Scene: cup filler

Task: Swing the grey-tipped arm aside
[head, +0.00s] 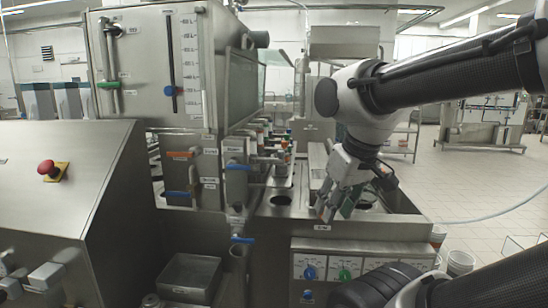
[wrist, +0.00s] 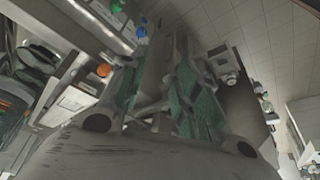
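My gripper (head: 338,198) points down over the right part of the steel filler counter, close to a round opening. In the wrist view my gripper (wrist: 160,85) has its two green-padded fingers apart. A long grey piece (wrist: 153,70) shows between them; I cannot tell if it is the grey-tipped arm or if the fingers touch it. No grey tip can be made out for sure in the head view, where my gripper covers that part of the counter.
The steel counter (head: 275,210) has round openings. Its front has a blue knob (head: 309,271) and a green knob (head: 345,274). A tall tank unit (head: 150,65) with orange and blue handles stands left. A red button (head: 47,167) sits on the left cabinet. Cups (head: 460,262) stand right.

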